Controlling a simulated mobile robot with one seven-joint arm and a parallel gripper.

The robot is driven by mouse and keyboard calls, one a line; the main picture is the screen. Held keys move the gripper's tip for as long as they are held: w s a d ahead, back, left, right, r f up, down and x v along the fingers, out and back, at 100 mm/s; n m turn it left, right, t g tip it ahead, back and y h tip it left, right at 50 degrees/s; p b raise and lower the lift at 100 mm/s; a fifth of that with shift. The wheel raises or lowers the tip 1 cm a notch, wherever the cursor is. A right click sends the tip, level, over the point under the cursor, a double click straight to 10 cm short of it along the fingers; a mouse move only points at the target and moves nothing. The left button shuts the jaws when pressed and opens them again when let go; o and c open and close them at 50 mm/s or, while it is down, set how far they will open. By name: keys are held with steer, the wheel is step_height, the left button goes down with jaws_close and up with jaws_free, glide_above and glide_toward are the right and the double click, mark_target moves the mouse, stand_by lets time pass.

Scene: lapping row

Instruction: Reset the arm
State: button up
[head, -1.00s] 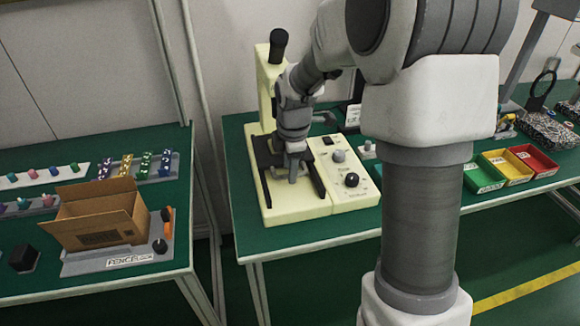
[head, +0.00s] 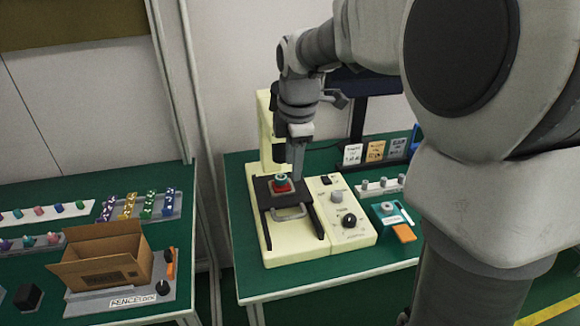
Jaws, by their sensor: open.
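My gripper (head: 298,163) is raised in front of the cream machine's column and points down. It is above and slightly right of a small red and teal piece (head: 281,182) on the machine's black plate (head: 262,192). The gripper looks empty and clear of the piece. My arm comes in from the right and covers part of the right side of the view. The cream machine (head: 335,240) has a control panel with a black knob (head: 349,220).
A cardboard box (head: 105,262) stands open on the left table (head: 30,262). Colored pieces sit in rows behind it. Right of the machine are a small teal device (head: 390,212), grey knobs and upright cards (head: 375,150). A gap separates the two tables.

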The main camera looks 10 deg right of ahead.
steer(key=shift+r, duration=0.1)
steer(key=s+r+m+t+p, duration=0.1)
steer(key=s+r+m+p, duration=0.4)
steer(key=s+m, duration=0.4)
steer(key=s+r+m+t+p, duration=0.2)
steer(key=s+r+m+p, duration=0.3)
steer(key=s, duration=0.7)
step_height(320, 180, up, 2)
steer(key=m, duration=0.4)
steer(key=shift+s, duration=0.4)
steer(key=shift+d+r, duration=0.1)
steer(key=shift+d, duration=0.05)
